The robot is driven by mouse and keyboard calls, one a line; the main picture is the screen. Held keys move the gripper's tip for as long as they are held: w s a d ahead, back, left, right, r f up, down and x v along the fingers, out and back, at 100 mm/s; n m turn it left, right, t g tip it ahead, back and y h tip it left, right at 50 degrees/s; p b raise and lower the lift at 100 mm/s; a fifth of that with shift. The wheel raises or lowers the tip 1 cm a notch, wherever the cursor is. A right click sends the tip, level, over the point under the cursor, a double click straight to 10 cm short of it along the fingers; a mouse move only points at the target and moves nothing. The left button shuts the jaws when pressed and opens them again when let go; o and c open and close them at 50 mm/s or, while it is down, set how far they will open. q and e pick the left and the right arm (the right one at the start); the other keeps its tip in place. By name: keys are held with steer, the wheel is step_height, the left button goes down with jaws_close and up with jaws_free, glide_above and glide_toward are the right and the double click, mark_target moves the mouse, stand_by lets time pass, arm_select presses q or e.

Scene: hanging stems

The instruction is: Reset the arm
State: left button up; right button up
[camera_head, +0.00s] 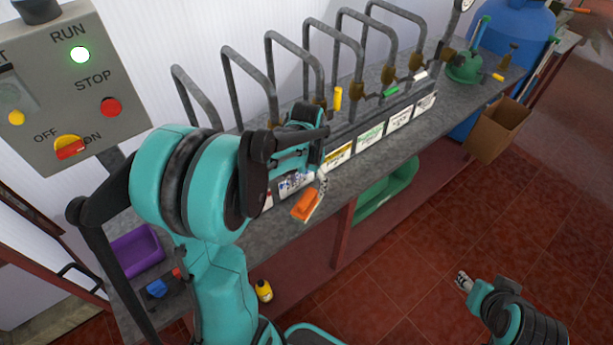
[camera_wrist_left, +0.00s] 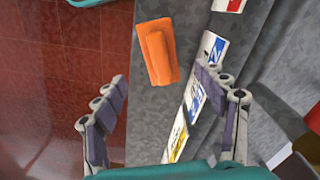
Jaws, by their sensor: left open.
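My left arm reaches in from the left over the grey bench (camera_head: 238,262). Its gripper (camera_head: 321,182) hangs above the bench near an orange block, partly hidden behind my wrist. In the left wrist view, the left gripper (camera_wrist_left: 170,100) has its two fingers wide apart with nothing between them. The orange block (camera_head: 306,205) lies on the bench near its front edge. It also shows in the left wrist view (camera_wrist_left: 158,52), beyond the fingertips. My right gripper (camera_head: 464,282) is low at the lower right, over the red tiled floor, too small to judge.
A row of grey hooked stems (camera_head: 245,85) stands along the back of the bench, above labelled cards (camera_head: 370,135). A control box (camera_head: 70,85) is at upper left. A purple tray (camera_head: 137,250), a green tub (camera_head: 388,190) and a cardboard box (camera_head: 498,128) also show.

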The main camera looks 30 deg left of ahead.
arm_select(q)
step_height(320, 180, up, 4)
steer(key=shift+r, duration=0.15)
steer(key=s+d+t+b, duration=0.4)
steer(key=s+d+t, duration=0.3)
steer(key=s+d, duration=0.3)
steer(key=shift+s+d+r, duration=0.3)
steer(key=shift+s+r, duration=0.1)
steer(key=shift+s, duration=0.1)
